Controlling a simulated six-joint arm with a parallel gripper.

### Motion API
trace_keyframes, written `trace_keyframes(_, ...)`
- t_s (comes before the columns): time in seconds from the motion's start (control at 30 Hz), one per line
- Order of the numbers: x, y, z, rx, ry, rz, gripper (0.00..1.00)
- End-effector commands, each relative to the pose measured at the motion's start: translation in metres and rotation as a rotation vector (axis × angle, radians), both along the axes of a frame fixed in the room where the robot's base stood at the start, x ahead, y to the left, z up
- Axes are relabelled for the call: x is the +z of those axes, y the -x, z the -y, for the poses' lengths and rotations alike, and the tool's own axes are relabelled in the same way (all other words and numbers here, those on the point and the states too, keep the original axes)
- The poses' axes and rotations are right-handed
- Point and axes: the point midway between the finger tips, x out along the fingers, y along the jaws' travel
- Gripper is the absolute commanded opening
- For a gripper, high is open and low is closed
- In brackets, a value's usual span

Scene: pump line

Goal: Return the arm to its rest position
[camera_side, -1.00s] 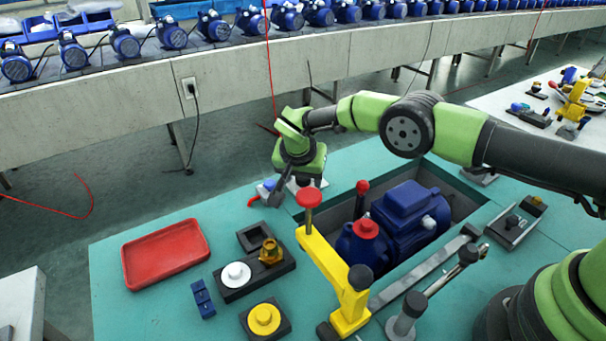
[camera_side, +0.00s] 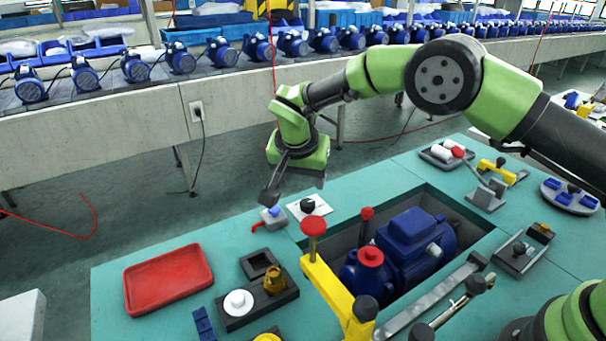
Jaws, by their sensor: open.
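My gripper (camera_side: 272,196) hangs at the end of my green and black arm, over the back edge of the teal table (camera_side: 130,255). It points down and appears empty, with its jaws open. It is above and left of a white plate with a black knob (camera_side: 308,206). A small tool with a red handle (camera_side: 267,221) lies just below it in the picture. The gripper is clear of the blue pump (camera_side: 410,240), which sits in a recess in the table.
A yellow clamp arm with a red knob (camera_side: 335,285) stands in front of the pump. A red tray (camera_side: 168,279) and a dark fixture with white and brass parts (camera_side: 257,290) are at the left. A conveyor with several blue pumps (camera_side: 130,115) runs behind.

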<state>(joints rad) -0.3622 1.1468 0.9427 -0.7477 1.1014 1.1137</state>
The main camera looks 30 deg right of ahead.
Motion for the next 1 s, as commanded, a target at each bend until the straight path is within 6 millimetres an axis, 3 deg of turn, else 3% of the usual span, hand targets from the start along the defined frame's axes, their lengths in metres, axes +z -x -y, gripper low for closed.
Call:
trace_keyframes(0.47,0.007,0.001,0.001,0.004,-0.006,0.000,0.59)
trace_keyframes(0.57,0.030,0.004,0.007,0.021,-0.025,0.001,0.59)
trace_keyframes(0.67,0.068,0.015,0.017,0.055,-0.060,0.004,0.59)
trace_keyframes(0.8,0.125,0.044,0.034,0.121,-0.113,0.016,0.59)
trace_keyframes(1.0,0.187,0.104,0.057,0.219,-0.181,0.060,0.59)
